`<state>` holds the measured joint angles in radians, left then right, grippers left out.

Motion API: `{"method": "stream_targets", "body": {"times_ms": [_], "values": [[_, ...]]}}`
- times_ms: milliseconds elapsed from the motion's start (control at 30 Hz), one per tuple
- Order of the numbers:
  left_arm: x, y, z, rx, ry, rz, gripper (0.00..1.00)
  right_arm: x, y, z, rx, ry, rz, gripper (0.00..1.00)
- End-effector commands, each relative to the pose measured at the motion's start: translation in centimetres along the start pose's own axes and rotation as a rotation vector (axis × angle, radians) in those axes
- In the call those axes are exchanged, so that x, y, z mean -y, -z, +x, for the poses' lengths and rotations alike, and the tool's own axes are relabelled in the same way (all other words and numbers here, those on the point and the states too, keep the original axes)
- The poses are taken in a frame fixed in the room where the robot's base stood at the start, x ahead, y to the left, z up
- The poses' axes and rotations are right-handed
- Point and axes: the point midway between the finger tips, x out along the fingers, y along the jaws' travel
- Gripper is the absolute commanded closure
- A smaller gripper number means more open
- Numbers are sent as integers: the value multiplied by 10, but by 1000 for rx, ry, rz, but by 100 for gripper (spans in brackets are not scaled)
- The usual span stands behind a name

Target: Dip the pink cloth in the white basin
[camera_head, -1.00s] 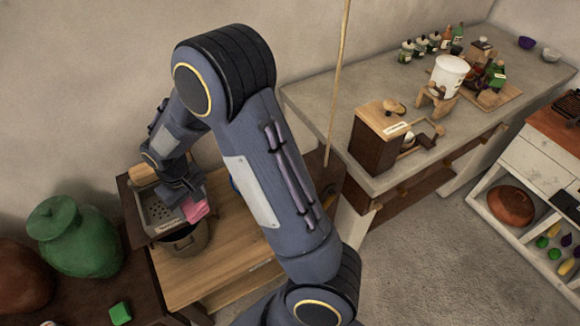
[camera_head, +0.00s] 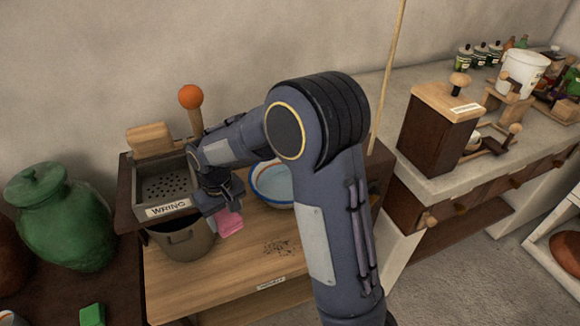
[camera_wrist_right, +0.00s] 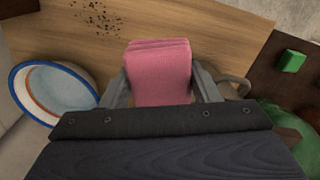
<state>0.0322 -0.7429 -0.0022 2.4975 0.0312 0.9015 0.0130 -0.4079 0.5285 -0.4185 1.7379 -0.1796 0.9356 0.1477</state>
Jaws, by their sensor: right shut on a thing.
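The pink cloth (camera_head: 230,222) hangs from my right gripper (camera_head: 222,203) in the head view, to the right of the grey bucket and above the wooden table. In the right wrist view the cloth (camera_wrist_right: 158,72) sits folded between the two fingers of the gripper (camera_wrist_right: 160,90), which is shut on it. The white basin (camera_head: 272,184), blue-rimmed with pale water in it, stands on the table to the right of the cloth, partly hidden by my arm. The basin (camera_wrist_right: 50,92) also shows at the left of the right wrist view. My left gripper is not in view.
A perforated tray labelled WRING (camera_head: 165,190) sits above a grey bucket (camera_head: 183,240). A dark speckled patch (camera_head: 283,247) marks the wooden tabletop (camera_head: 215,275). A green jar (camera_head: 62,215) stands at left. An orange ball-topped stick (camera_head: 191,97) stands behind the tray.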

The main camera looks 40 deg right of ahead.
Motion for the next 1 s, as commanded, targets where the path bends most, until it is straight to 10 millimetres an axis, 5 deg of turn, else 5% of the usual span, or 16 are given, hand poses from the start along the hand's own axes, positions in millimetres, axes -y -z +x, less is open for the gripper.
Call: {"method": "stream_targets", "body": {"times_ms": [367, 600, 1000], "values": [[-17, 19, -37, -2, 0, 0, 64, 0, 2, -56, -1, 1, 0, 66], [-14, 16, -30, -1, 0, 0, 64, 1, -2, -41, 27, 4, -4, 66], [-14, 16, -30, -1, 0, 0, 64, -1, 0, -45, 10, 3, 0, 66]]}}
